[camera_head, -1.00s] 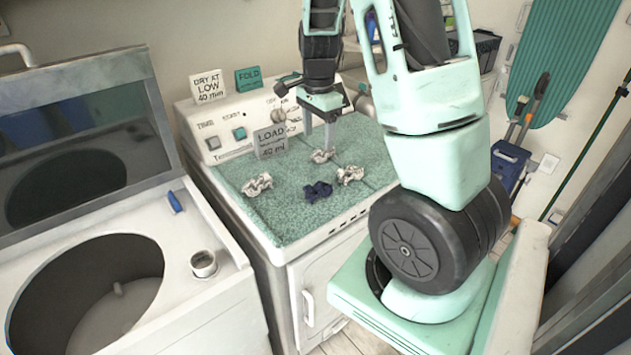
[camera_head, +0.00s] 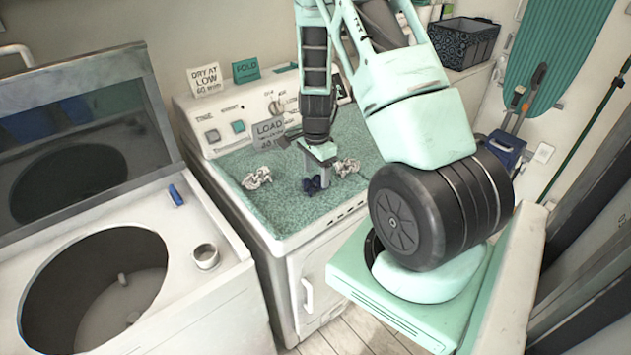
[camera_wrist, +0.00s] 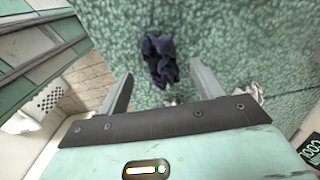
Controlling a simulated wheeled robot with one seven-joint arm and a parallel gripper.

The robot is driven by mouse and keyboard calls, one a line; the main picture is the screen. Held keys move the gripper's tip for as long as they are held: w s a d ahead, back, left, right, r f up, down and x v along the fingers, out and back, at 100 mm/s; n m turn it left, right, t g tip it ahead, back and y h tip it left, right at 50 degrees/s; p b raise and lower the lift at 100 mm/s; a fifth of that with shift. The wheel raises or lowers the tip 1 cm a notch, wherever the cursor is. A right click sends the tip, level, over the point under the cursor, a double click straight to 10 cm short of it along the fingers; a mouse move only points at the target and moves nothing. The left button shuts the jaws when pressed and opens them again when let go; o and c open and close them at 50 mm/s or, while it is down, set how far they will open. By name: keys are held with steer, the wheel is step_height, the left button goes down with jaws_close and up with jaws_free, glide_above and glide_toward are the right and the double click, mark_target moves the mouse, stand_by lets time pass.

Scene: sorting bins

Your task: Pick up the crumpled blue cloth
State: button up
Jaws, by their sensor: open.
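The crumpled dark blue cloth (camera_head: 313,186) lies on the green speckled mat (camera_head: 270,212) on top of the dryer, partly hidden by my gripper (camera_head: 319,180). In the wrist view the cloth (camera_wrist: 161,60) shows bunched and whole, ahead of and between the two fingers. My gripper (camera_wrist: 160,92) is open there, with nothing between its fingertips. The fingers point down at the cloth; I cannot tell whether they touch it.
Whitish crumpled cloths lie on the mat to the left (camera_head: 257,178) and right (camera_head: 346,167) of the blue one. A LOAD sign (camera_head: 270,134) stands behind. The open washer (camera_head: 95,290) is at left, with a cup (camera_head: 205,257) on it.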

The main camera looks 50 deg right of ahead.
mark_target(316, 179)
steer(key=shift+f+p, duration=0.45)
steer(key=shift+f, duration=1.2)
steer(key=shift+c, duration=0.3)
steer(key=c, duration=1)
steer(key=shift+w+r, duration=0.1)
